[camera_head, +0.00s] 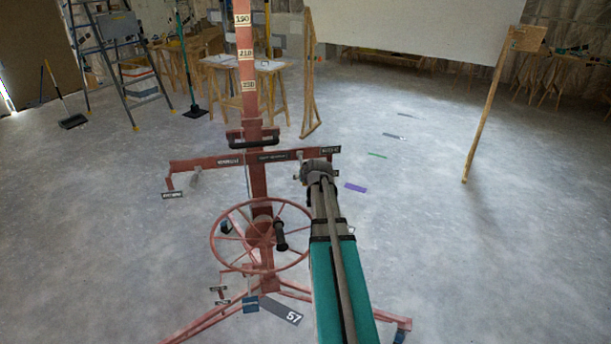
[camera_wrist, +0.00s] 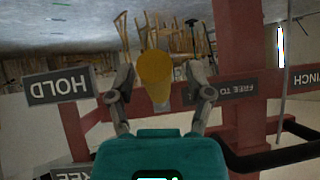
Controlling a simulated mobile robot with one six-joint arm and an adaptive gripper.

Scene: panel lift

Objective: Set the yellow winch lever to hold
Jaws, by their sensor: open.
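The yellow winch lever (camera_wrist: 155,72) shows its rounded yellow end in the wrist view, between the two fingers of my gripper (camera_wrist: 160,84). The fingers are apart, with a gap on both sides of the lever. The wrist view is upside down; a HOLD plate (camera_wrist: 58,88) is left of the lever and a partly cut-off FREE plate (camera_wrist: 68,172) is at the lower left. In the head view my gripper (camera_head: 316,170) is at the right end of the red crossbar (camera_head: 205,163) and hides the lever there.
The red panel lift has a mast (camera_head: 257,185), a handwheel (camera_head: 262,235) with a black knob, and splayed legs. A black handle (camera_head: 250,138) crosses the mast. The floor to the right is mostly clear.

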